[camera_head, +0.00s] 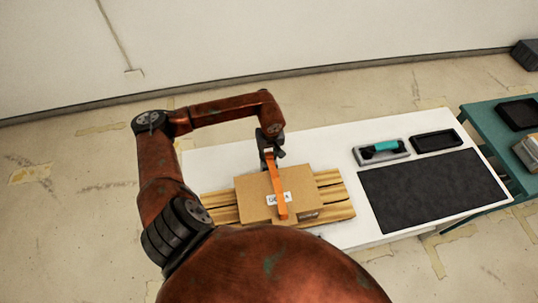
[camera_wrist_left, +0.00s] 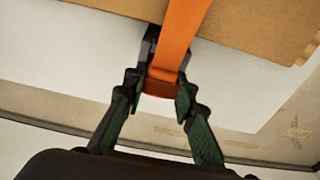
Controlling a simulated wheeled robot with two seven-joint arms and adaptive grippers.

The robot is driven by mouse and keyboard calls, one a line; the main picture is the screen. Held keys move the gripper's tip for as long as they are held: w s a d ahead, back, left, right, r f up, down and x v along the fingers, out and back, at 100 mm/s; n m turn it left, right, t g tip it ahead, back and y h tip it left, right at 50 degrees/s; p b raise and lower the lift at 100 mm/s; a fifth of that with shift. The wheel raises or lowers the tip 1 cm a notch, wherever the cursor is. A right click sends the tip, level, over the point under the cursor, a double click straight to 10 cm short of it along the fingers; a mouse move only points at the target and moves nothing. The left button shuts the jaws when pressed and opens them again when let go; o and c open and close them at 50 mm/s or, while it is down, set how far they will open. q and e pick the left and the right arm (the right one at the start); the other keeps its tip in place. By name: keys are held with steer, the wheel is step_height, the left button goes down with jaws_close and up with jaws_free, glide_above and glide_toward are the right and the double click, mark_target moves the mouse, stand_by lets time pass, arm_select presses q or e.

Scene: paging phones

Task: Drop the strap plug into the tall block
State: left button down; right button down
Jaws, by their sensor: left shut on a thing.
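An orange strap (camera_head: 275,185) runs across the top of a cardboard box (camera_head: 246,201) with a white label, down to its near edge. My left gripper (camera_head: 269,154) is at the far side of the box, shut on the strap's far end. In the left wrist view the fingers (camera_wrist_left: 160,96) close on both sides of the orange strap (camera_wrist_left: 178,40), beside the cardboard (camera_wrist_left: 245,22). A dark piece shows behind the strap there; I cannot tell whether it is the tall block. The plug's shape is hidden between the fingers. My right gripper is not in view.
The box rests on wooden slats (camera_head: 335,211) on a white table (camera_head: 330,163). To the right are a dark mat (camera_head: 430,187), a grey tray with a teal item (camera_head: 381,148) and a black tray (camera_head: 436,142). A green table (camera_head: 490,127) stands beyond the right edge.

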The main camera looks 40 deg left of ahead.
mark_target(270, 157)
arm_select(q)
steer(key=shift+f, duration=0.2)
steer(key=c, duration=1.9)
jaws_free()
steer(key=shift+r, duration=0.1)
steer(key=shift+s+d+r+p, duration=0.2)
steer(key=shift+r+p, duration=0.5)
steer(key=shift+r, duration=1.1)
steer(key=shift+s+d+r+p, duration=0.15)
steer(key=shift+r+p, duration=0.6)
steer(key=shift+r, duration=1)
steer(key=shift+s+d+r+p, duration=0.15)
steer(key=shift+r+p, duration=0.55)
steer(key=shift+r, duration=1.1)
steer(key=shift+w, duration=0.1)
